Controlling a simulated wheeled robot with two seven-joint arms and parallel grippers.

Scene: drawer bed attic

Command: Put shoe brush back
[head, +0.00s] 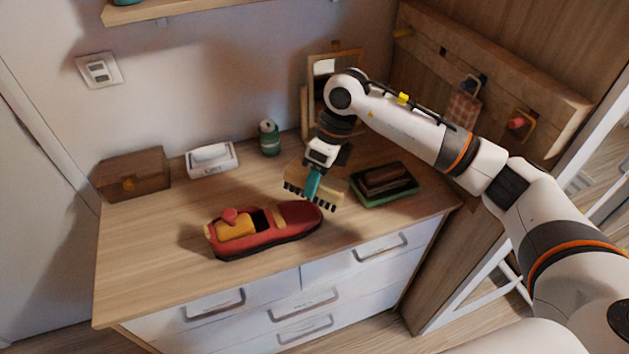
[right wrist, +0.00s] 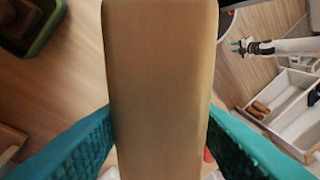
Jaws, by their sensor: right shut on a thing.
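My right gripper (head: 313,184) is shut on the shoe brush (head: 330,194), a pale wooden block with dark bristles pointing down. It holds the brush over the dresser top, just behind the toe of the red shoe (head: 292,216). Whether the brush touches anything below cannot be told. In the right wrist view the brush's wooden back (right wrist: 160,90) stands between the teal fingers and hides much of the scene. A green tray (head: 372,202) with a brown block lies right of the brush. A small white arm with teal fingertips, seemingly my left gripper (right wrist: 242,46), shows in the right wrist view.
A wooden box (head: 135,174), a white tissue box (head: 211,160) and a green can (head: 269,138) stand along the wall. A framed mirror (head: 306,112) stands behind my right arm. A peg rail (head: 500,70) is on the right. The dresser's front left is clear.

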